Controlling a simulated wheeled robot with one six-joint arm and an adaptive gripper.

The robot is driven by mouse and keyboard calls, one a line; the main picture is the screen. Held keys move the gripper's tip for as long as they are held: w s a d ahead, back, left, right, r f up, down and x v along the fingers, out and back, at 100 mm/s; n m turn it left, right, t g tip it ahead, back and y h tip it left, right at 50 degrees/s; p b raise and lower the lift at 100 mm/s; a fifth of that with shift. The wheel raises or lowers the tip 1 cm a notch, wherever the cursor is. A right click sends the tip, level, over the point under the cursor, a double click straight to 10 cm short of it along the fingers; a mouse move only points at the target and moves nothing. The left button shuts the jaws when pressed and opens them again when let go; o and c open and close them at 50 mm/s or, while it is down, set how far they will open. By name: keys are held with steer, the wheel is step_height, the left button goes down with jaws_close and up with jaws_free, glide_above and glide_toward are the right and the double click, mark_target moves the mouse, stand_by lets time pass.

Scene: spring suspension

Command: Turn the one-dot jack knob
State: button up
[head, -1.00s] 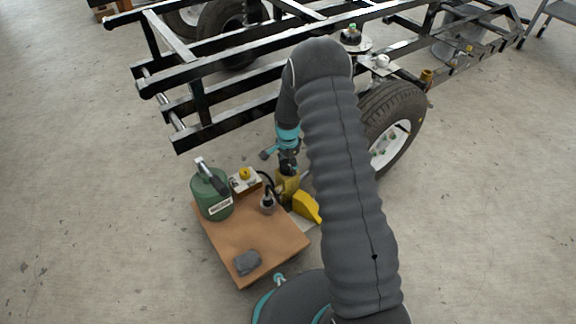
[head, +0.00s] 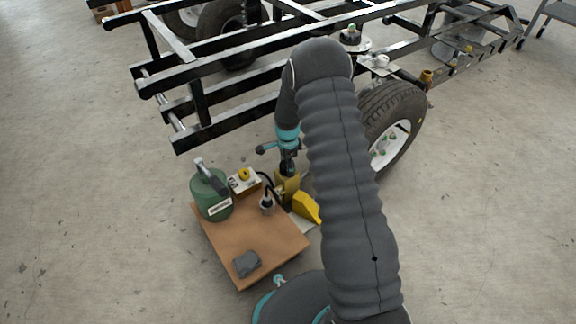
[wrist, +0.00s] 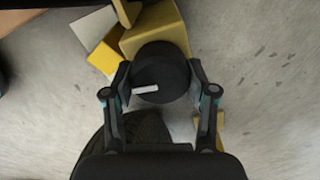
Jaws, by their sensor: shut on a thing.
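A black round knob (wrist: 165,68) with one white bar mark sits on the yellow jack (wrist: 160,25) in the wrist view. My gripper (wrist: 159,80) has a finger on each side of the knob and is shut on it. The white mark points to the left, tilted slightly down. I cannot make out a dot. In the head view the yellow jack (head: 288,187) stands on the floor beside the wooden board, and my gripper (head: 288,170) is above it, pointing down. The knob is mostly hidden there by my gripper.
A yellow wedge (head: 306,206) lies beside the jack. The black frame (head: 200,105) and a tyre (head: 398,105) are close by.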

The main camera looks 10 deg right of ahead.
steer(key=o, duration=1.2)
steer(key=shift+a, duration=0.1)
steer(key=shift+c, duration=0.2)
steer(key=shift+r, duration=0.1)
step_height(320, 180, up, 12)
